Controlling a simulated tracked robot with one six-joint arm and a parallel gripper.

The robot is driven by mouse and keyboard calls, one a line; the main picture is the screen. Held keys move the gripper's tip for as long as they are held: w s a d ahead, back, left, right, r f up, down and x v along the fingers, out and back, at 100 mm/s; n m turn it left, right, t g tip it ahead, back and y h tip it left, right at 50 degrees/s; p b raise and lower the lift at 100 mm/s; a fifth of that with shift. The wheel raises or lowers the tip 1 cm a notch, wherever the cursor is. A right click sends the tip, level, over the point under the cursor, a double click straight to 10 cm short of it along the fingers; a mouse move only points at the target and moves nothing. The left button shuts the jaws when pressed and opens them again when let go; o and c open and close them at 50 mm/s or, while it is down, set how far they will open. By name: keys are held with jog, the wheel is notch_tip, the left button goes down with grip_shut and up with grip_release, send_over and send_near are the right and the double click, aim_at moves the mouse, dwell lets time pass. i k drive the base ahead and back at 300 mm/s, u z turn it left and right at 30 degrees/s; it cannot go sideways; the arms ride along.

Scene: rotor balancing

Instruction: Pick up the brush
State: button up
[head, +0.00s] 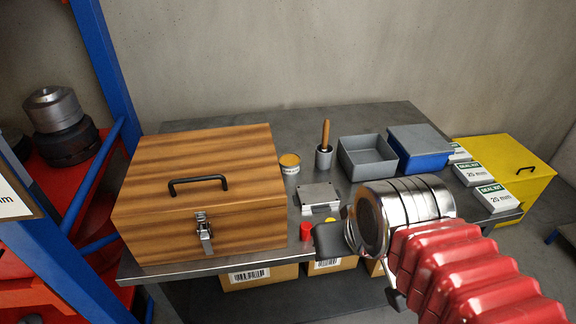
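A brown wooden handle (326,134), which looks like the brush's, stands upright in a small grey cup (324,157) towards the back of the metal table (290,118). Its lower end is hidden inside the cup. My gripper (327,240) is at the front of the table, nearer to me than the cup and apart from it. Only a dark part of it shows past my shiny wrist, so its opening and anything between its fingers cannot be made out.
A wooden box (200,190) fills the table's left side. Near the cup are a yellow-topped tin (290,163), a grey bin (366,155), a blue bin (420,148) and a metal block (319,195). A small red object (306,231) is beside my gripper. White seal kit boxes (480,174) are at right.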

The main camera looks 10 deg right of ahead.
aim_at(326, 125)
jog(key=k, duration=1.35)
jog(key=z, duration=0.45)
jog(key=i, duration=1.95)
jog(key=u, duration=0.45)
